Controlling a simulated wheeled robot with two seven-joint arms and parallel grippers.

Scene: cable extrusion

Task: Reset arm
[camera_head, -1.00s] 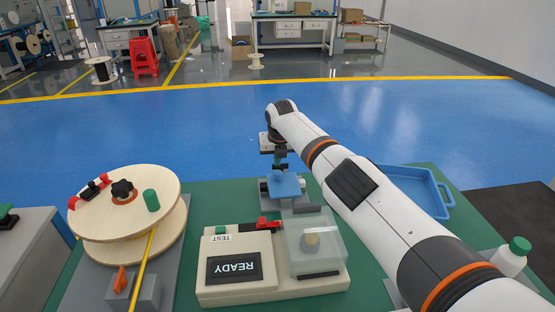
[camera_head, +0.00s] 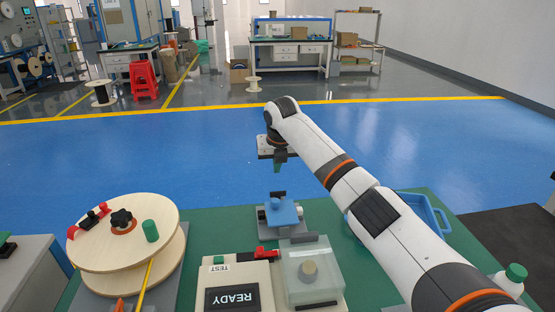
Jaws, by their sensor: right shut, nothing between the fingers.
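My right arm reaches in from the lower right. My right gripper (camera_head: 280,160) hangs at its end above the far edge of the green table (camera_head: 225,210). It is shut and empty, pointing down. Below it, and apart from it, stands a small fixture with a blue block (camera_head: 281,213) on a grey base. My left gripper and left arm are not in view.
A wooden spool (camera_head: 95,235) with a yellow cable stands at left. A tester (camera_head: 238,272) reading READY, with a clear cover (camera_head: 311,268), sits at front centre. A blue tray (camera_head: 432,215) lies partly behind my arm. A green-capped bottle (camera_head: 511,279) stands at right.

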